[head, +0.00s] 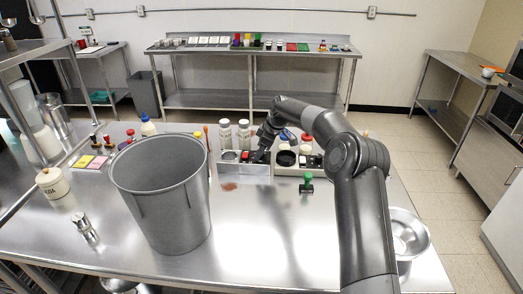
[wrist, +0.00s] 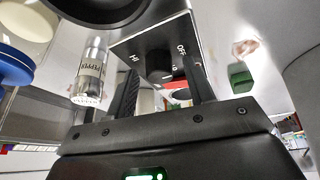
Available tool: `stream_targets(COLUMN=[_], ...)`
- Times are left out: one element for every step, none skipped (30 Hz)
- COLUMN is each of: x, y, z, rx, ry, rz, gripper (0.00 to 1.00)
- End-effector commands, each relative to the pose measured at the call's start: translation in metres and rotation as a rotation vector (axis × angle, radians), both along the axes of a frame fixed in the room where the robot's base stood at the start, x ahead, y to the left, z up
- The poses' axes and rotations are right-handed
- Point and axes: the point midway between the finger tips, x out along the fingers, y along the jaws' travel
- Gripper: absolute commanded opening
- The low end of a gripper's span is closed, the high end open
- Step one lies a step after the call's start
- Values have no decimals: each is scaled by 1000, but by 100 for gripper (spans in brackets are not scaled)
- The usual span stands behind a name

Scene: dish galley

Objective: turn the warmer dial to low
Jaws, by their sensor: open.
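The warmer dial (wrist: 158,70) is a small round black knob on a dark panel (wrist: 135,45) marked HI and OFF, with a third, partly hidden label. My gripper (wrist: 163,88) is open, with one finger on each side of the dial in the wrist view. I cannot tell whether either finger touches it. The dial's pointer is too small to read, so its setting is unclear. In the head view my gripper (head: 261,153) is small and dark at the metal-fronted boxes beyond the large bin; the dial cannot be made out there.
A large grey bin (head: 165,200) stands on the steel counter, left of my arm. A green-handled stamp (head: 307,183) stands right of my gripper, and white bottles (head: 225,133) stand behind. A pepper shaker (wrist: 92,70) is near the left finger. The counter's front middle is clear.

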Motion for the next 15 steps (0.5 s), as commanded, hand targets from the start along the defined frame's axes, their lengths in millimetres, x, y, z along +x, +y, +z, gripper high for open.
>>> stream_targets(x=[0, 0, 0, 0, 0, 0, 0, 0, 0, 0, 0, 0, 0, 0, 0], y=[0, 0, 0, 0, 0, 0, 0, 0, 0, 0, 0, 0, 0, 0, 0], z=[0, 0, 0, 0, 0, 0, 0, 0, 0, 0, 0, 0, 0, 0, 0], rx=[0, 0, 0, 0, 0, 0, 0, 0, 0, 0, 0, 0, 0, 0, 0], ry=[0, 0, 0, 0, 0, 0, 0, 0, 0, 1, 1, 1, 1, 1, 1], rz=[0, 0, 0, 0, 0, 0, 0, 0, 0, 0, 0, 0, 0, 0, 0], gripper=[49, 49, 49, 49, 49, 46, 44, 42, 38, 36, 33, 30, 28, 25, 22])
